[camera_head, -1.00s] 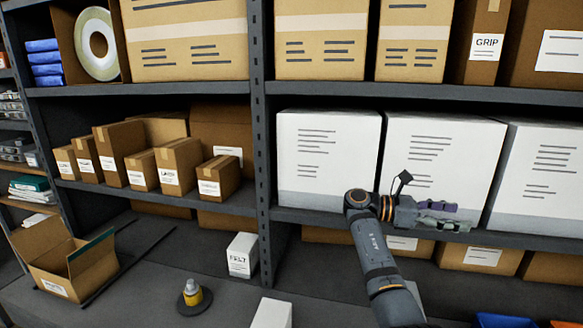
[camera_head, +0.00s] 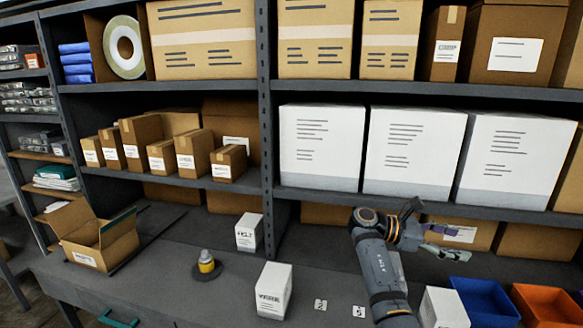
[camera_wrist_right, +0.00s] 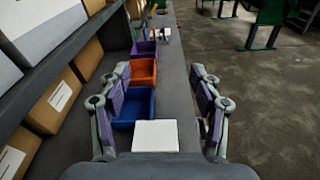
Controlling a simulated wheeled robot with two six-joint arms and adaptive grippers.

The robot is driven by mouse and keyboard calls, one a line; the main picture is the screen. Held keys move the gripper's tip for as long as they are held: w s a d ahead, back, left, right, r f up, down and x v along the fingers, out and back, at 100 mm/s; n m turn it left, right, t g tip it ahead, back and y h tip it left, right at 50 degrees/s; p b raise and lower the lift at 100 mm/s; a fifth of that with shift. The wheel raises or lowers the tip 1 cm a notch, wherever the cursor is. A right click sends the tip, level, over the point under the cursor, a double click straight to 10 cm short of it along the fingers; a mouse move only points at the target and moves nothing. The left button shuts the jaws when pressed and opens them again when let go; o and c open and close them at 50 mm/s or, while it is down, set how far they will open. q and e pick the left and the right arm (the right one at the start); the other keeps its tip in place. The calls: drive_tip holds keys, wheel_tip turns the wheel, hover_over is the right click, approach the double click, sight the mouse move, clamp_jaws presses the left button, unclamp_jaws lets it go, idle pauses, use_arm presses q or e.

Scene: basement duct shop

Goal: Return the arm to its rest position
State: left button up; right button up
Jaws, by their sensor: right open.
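My right arm (camera_head: 381,270) rises from the bottom of the head view, with its wrist bent to the right. My right gripper (camera_head: 457,240) is in front of the lower shelf edge, below the large white boxes. In the right wrist view the right gripper (camera_wrist_right: 165,108) has its two purple-padded fingers wide apart, with nothing held between them. A white box (camera_wrist_right: 156,135) and a blue bin (camera_wrist_right: 132,108) show beyond and below the fingers. My left gripper is not in view.
Shelves with large white boxes (camera_head: 415,150) stand behind my right arm. A floor aisle (camera_wrist_right: 245,85) is clear beside the bench.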

drive_tip(key=s+a+f+m+t+y, duration=0.15)
drive_tip(key=s+f+m+y, duration=0.35)
drive_tip(key=f, duration=0.8)
drive_tip(key=s+f+m+t+y, duration=0.25)
drive_tip(key=s+f, duration=0.55)
drive_tip(key=f, duration=0.6)
drive_tip(key=s+a+f+m+t+y, duration=0.25)
drive_tip(key=s+a+m+y, duration=0.45)
drive_tip(key=s+a, duration=0.7)
drive_tip(key=s+d+f+b, duration=0.2)
drive_tip(key=f+b, duration=0.4)
drive_tip(key=f, duration=1.3)
drive_tip(key=s+d+f+b, duration=0.15)
drive_tip(key=f+b, duration=0.35)
drive_tip(key=f, duration=1.3)
use_arm(q)
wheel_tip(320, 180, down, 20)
drive_tip(key=b, duration=0.8)
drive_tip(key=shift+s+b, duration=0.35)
use_arm(e)
drive_tip(key=s+f+g, duration=0.1)
drive_tip(key=s+f, duration=0.8)
drive_tip(key=f, duration=0.3)
drive_tip(key=s+d+f+g, duration=0.1)
drive_tip(key=s+f, duration=0.8)
drive_tip(key=f, duration=0.3)
drive_tip(key=shift+d+f+n+y, duration=0.2)
drive_tip(key=shift+f+n+y, duration=0.05)
drive_tip(key=shift+n+y, duration=0.1)
